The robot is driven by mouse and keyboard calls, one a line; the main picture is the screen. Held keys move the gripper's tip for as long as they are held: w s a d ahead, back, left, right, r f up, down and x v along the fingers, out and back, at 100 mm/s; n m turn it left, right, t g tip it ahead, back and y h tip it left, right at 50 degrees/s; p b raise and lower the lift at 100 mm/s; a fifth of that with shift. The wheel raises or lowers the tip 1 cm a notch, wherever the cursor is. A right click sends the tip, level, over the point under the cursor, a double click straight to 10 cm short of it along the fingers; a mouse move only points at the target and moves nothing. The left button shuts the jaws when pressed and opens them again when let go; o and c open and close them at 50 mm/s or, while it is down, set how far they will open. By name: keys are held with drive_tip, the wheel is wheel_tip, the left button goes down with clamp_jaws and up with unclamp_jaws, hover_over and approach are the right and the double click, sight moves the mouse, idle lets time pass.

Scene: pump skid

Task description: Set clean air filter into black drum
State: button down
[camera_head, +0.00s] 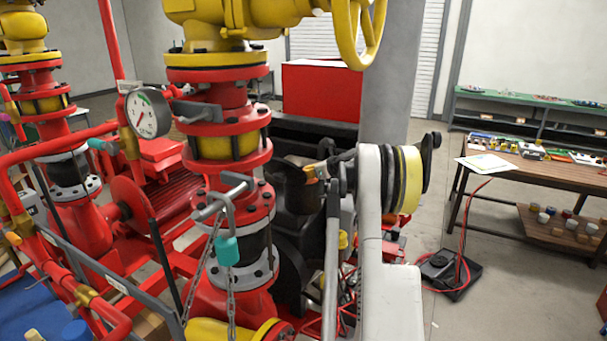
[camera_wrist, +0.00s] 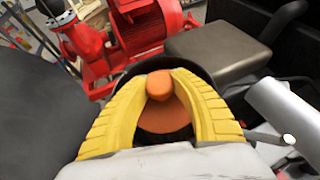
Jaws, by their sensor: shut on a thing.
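My gripper (camera_wrist: 158,86) is shut on an orange, knobbed part (camera_wrist: 165,117), which I take to be the clean air filter. Its two yellow ribbed fingers close on it from left and right. The black rim of the drum (camera_wrist: 146,68) curves just behind the fingertips in the wrist view. The filter's lower part is hidden, so I cannot tell how far it sits inside the drum. In the head view the dark drum (camera_head: 298,190) stands behind the red valve stack, and a small orange patch shows beside it near my arm.
Red and yellow valve stacks (camera_head: 228,150) with a gauge (camera_head: 147,113) stand left of my arm. A red motor (camera_wrist: 125,40) lies beyond the drum in the wrist view.

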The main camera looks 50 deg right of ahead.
drive_tip(key=shift+f, duration=0.2)
drive_tip(key=c, duration=1.1)
unclamp_jaws()
drive_tip(key=shift+r, duration=0.2)
drive_tip(key=v, duration=1.2)
drive_tip(key=shift+r, duration=0.45)
